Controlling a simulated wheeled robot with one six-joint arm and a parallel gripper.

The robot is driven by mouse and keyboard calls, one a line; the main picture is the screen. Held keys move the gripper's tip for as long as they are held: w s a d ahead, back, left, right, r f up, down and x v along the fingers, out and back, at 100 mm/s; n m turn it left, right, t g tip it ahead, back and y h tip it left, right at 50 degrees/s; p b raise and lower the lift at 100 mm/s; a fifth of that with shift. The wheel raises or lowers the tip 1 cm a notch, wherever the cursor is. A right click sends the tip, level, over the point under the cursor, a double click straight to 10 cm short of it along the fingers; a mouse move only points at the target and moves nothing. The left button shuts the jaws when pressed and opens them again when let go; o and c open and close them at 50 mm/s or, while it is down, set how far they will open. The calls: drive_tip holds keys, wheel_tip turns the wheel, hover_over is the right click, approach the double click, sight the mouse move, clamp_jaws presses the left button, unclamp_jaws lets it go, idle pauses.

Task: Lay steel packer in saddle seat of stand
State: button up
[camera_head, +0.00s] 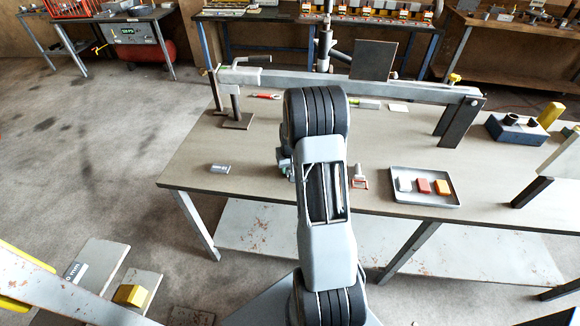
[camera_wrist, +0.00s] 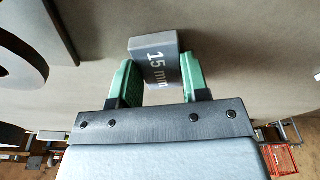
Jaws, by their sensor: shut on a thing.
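The steel packer (camera_wrist: 153,48) is a small grey block marked "15 mm" in the wrist view. My gripper (camera_wrist: 158,68) is shut on it, with one green finger on each side. The packer's far end sticks out past the fingertips over a plain tan surface. In the head view my arm hides the packer and most of my gripper. A post with a square base plate (camera_head: 238,122) stands on the bench under the left end of a long grey beam. I cannot make out a saddle seat for certain. A dark curved part (camera_wrist: 38,62) shows at the left of the wrist view.
The workbench (camera_head: 225,145) carries the long beam (camera_head: 400,88), a small grey block (camera_head: 220,169) and a grey tray (camera_head: 425,202) with grey, red and yellow blocks. The bench's front left is mostly clear.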

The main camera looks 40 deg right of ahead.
drive_tip(key=o, duration=0.6)
drive_tip(key=shift+f, duration=0.15)
drive_tip(key=o, duration=0.5)
